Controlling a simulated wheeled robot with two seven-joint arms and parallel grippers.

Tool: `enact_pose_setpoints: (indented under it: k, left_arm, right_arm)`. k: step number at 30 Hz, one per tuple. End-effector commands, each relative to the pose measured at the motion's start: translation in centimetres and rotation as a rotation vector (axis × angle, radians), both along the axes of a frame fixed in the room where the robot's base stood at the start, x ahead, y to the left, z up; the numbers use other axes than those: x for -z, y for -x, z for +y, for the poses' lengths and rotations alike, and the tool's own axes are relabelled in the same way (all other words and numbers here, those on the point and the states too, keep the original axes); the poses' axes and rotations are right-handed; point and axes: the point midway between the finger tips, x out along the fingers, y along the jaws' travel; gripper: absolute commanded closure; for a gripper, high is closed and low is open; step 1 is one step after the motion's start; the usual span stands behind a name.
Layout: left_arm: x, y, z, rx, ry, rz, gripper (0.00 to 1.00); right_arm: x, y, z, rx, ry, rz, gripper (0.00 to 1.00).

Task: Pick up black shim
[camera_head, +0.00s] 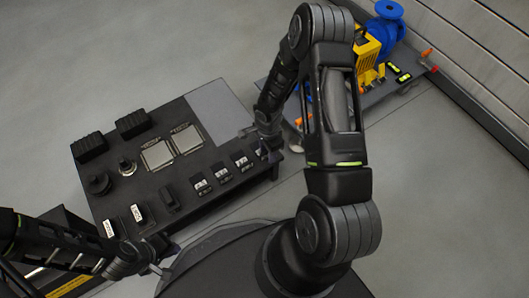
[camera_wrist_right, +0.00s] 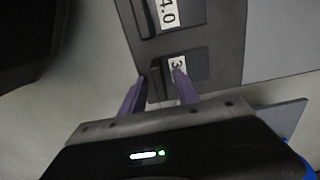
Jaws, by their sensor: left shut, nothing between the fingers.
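The black shims stand in labelled holders on the dark table (camera_head: 150,200). A row of them, such as this black shim (camera_head: 201,185), runs along the table's near right side. My right gripper (camera_head: 268,151) is at the right end of this row. In the right wrist view, its two purple fingers (camera_wrist_right: 158,90) are apart, pointing at a black block (camera_wrist_right: 190,65) whose label begins with 3. I cannot tell whether they touch it. A block labelled 4.0 (camera_wrist_right: 170,15) is beyond. My left gripper (camera_head: 160,257) is shut and empty near the table's front left edge.
Two black bins (camera_head: 132,123) and two pale square plates (camera_head: 171,147) are on the table. Round black parts (camera_head: 127,167) and labelled blocks (camera_head: 137,213) stand at its left. A skid with a blue pump (camera_head: 384,22) and yellow part is behind my right arm.

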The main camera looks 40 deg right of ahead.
Motion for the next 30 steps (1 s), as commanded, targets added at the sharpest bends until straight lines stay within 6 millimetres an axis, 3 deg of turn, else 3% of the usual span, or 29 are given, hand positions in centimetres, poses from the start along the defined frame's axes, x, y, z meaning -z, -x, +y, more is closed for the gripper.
enact_pose_setpoints:
  k: [8, 22, 30]
  left_arm:
    - [0.0, 0.01, 0.01, 0.0, 0.0, 0.0, 1.0]
    - [0.0, 0.01, 0.01, 0.0, 0.0, 0.0, 1.0]
    - [0.0, 0.01, 0.01, 0.0, 0.0, 0.0, 1.0]
  right_arm:
    - [-0.01, 0.0, 0.0, 0.0, 0.0, 0.0, 0.63]
    - [-0.01, 0.0, 0.0, 0.0, 0.0, 0.0, 1.0]
    - [-0.01, 0.0, 0.0, 0.0, 0.0, 0.0, 1.0]
